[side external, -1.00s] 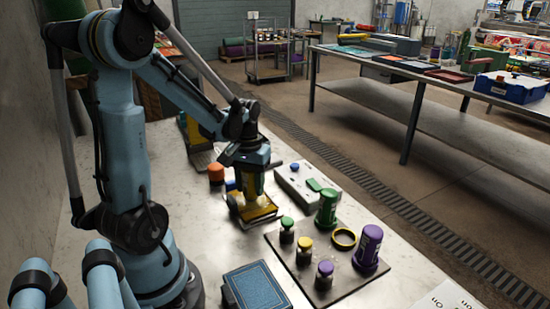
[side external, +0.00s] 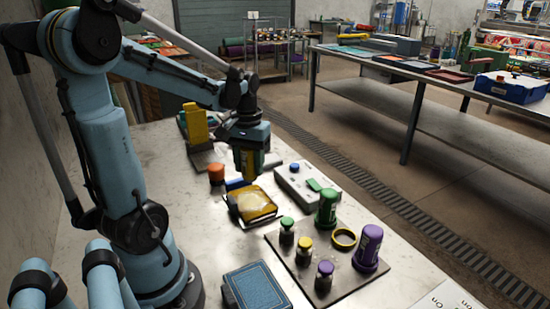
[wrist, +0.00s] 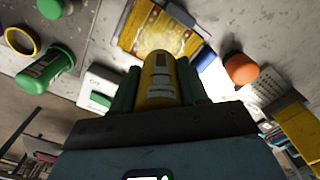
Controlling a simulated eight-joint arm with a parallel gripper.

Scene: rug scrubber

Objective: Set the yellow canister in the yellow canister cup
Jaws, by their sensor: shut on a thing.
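The yellow canister (side external: 249,161) is upright between the fingers of my gripper (side external: 247,170), raised above the yellow tray (side external: 262,213). In the wrist view the canister (wrist: 160,80) sits between the two dark green fingers of my gripper (wrist: 157,75), which are shut on it. The yellow canister cup is a yellow ring (side external: 344,238) on the grey plate (side external: 273,240), to the right of and nearer than my gripper. It also shows at the upper left of the wrist view (wrist: 36,45), and its inside looks empty.
On the plate, a green canister (side external: 326,208) and a purple canister (side external: 367,248) stand beside the ring, with small knobbed jars (side external: 304,252) to the left. A grey box (side external: 306,187) lies between my gripper and the plate. A blue book-like box (side external: 256,286) is in front.

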